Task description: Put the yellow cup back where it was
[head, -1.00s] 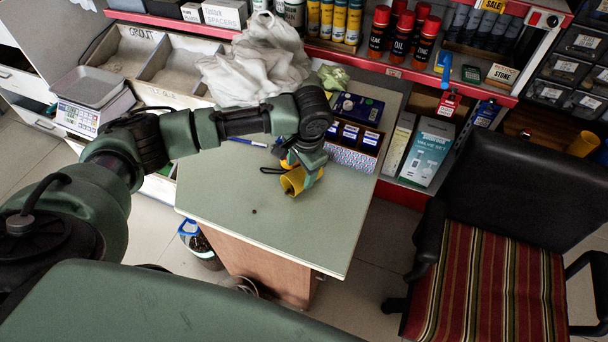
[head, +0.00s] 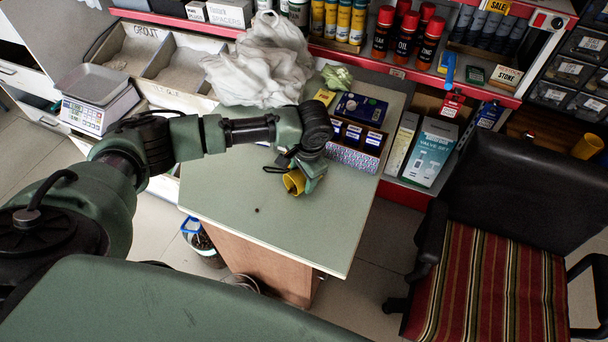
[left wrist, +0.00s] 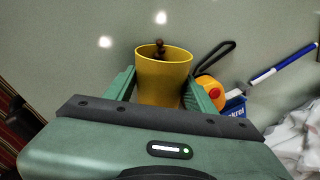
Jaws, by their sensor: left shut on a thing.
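The yellow cup (head: 293,182) is at my left gripper (head: 304,178), over the far right part of the green-grey table (head: 250,225). In the left wrist view the cup (left wrist: 163,80) sits between the two green fingers of my left gripper (left wrist: 163,95), which is shut on it. Small dark bits (left wrist: 159,48) show at the cup's mouth; I cannot tell if they are inside or behind it. In the head view the gripper hides part of the cup, and I cannot tell if its base touches the table. My right gripper is not in view.
Close beside the cup are an orange-yellow round thing (left wrist: 212,92) and a black loop (left wrist: 214,57). A blue-and-white pen (left wrist: 270,70) lies farther off. A box with blue-labelled compartments (head: 354,145) and a white bag (head: 258,62) border the table's back. The front is mostly clear.

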